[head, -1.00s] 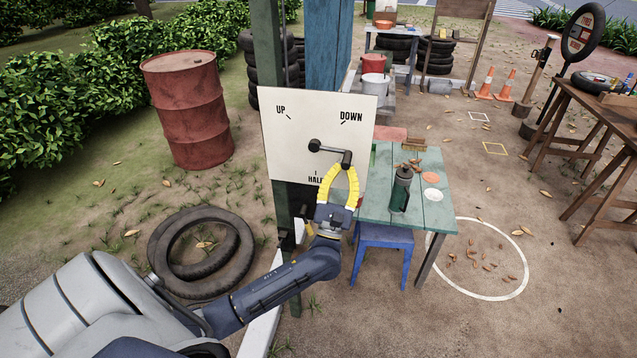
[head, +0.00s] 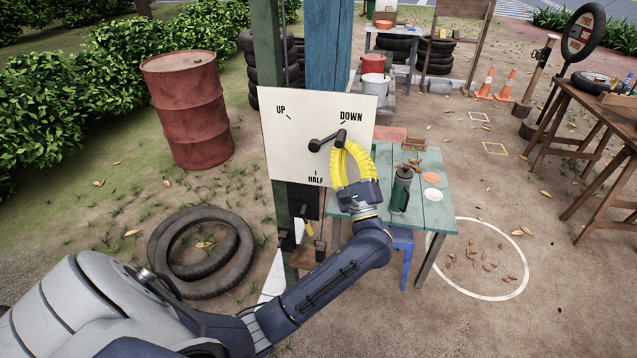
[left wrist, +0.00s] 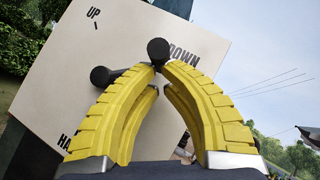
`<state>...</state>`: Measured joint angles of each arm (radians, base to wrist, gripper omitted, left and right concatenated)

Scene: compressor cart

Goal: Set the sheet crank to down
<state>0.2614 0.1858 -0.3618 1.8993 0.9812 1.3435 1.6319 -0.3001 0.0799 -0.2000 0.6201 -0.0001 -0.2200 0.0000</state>
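The sheet crank is a dark arm on a white board (head: 285,155) marked UP, DOWN and HALF. Its hub (head: 314,145) is at the board's middle, and its handle (head: 341,135) points up and right, close to the tick by DOWN. My left gripper (head: 339,146) reaches up from below with its yellow fingers closed around the handle. In the left wrist view the fingertips (left wrist: 159,67) meet at the black handle knob (left wrist: 158,50), hiding part of the crank arm; the hub (left wrist: 100,77) shows to the left. My right gripper is not in view.
A green table (head: 435,215) with a dark green bottle (head: 401,190) stands right of the board, with a blue stool (head: 403,255) under it. Tyres (head: 200,250) lie on the ground at left, near a red barrel (head: 188,110).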

